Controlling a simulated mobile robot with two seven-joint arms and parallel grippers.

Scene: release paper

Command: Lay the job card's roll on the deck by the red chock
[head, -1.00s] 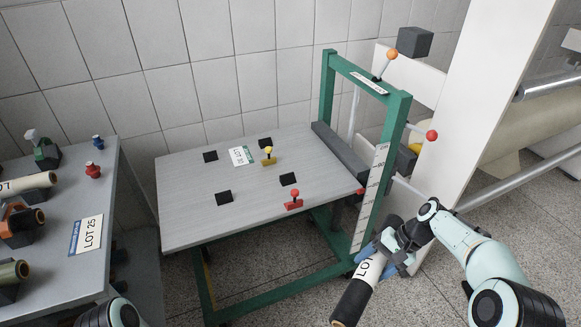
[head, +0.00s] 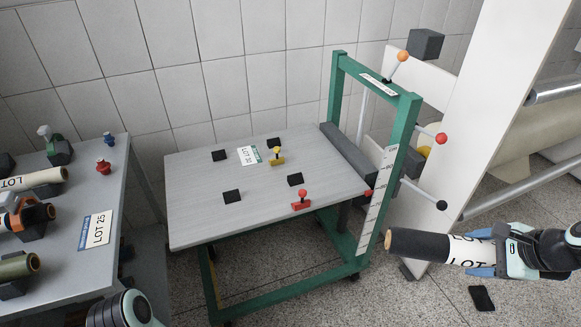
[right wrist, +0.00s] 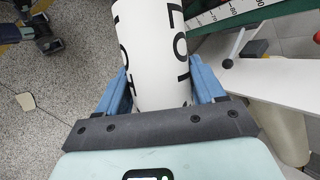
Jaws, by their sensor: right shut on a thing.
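My right gripper (head: 482,252) is shut on a roll (head: 422,244) with a black end and a white wrap lettered LOT; its number is not readable. The gripper holds the roll roughly level in the air, right of the green-framed cart. In the right wrist view the roll's white wrap (right wrist: 152,50) sits between the blue fingers (right wrist: 160,92). The red chock (head: 301,202) stands at the front right edge of the grey deck (head: 200,190), apart from the roll. A job card (head: 249,155) reading LOT and a blurred number lies on the deck.
The cart's green upright frame (head: 390,165) and ball-ended levers (head: 425,195) stand between roll and deck. A side table (head: 65,275) at left bears other rolls and a LOT 25 card (head: 96,230).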

